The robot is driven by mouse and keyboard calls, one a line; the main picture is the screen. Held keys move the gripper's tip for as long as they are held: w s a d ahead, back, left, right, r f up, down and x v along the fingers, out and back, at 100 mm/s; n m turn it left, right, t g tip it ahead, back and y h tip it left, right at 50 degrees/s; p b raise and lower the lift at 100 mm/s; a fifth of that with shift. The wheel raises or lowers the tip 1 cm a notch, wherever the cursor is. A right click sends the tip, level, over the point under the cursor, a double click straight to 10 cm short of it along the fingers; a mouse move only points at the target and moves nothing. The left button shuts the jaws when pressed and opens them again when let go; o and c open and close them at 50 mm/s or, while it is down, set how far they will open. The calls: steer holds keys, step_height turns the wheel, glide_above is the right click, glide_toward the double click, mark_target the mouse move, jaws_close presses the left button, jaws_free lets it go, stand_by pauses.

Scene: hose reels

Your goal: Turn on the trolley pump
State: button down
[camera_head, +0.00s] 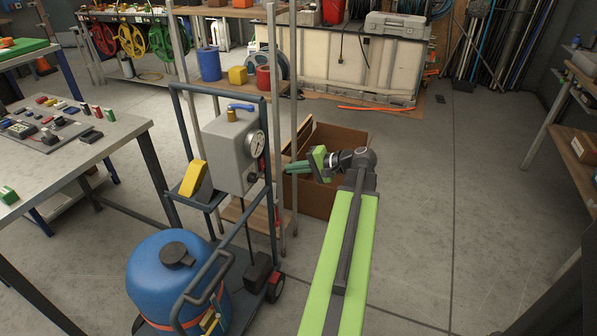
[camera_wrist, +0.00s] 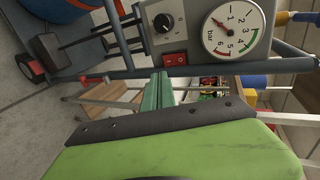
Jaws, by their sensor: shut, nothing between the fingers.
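The trolley pump's grey box (camera_head: 228,152) is mounted on a dark blue trolley frame, with a round pressure gauge (camera_head: 256,144) on its right-hand face. In the wrist view the gauge (camera_wrist: 233,28) shows large, beside a black knob (camera_wrist: 163,22) and a red rocker switch (camera_wrist: 174,59). Which way the rocker is tipped is hard to tell. My gripper (camera_head: 290,168) points left at this face from the right, and a gap seems to remain. Its green fingers (camera_wrist: 157,88) are together, empty, with tips just below the switch in the wrist view.
A blue tank (camera_head: 165,262) sits low on the trolley. A workbench (camera_head: 120,128) is at left; the floor at right is clear.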

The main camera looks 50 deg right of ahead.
mark_target(264, 168)
steer(key=x, duration=0.2)
steer(key=b+x, duration=0.1)
steer(key=x, duration=0.2)
steer(key=r+x, duration=0.1)
steer(key=x, duration=0.2)
steer(key=shift+w, duration=0.3)
steer(key=shift+a+b, duration=0.1)
steer(key=shift+b, duration=0.25)
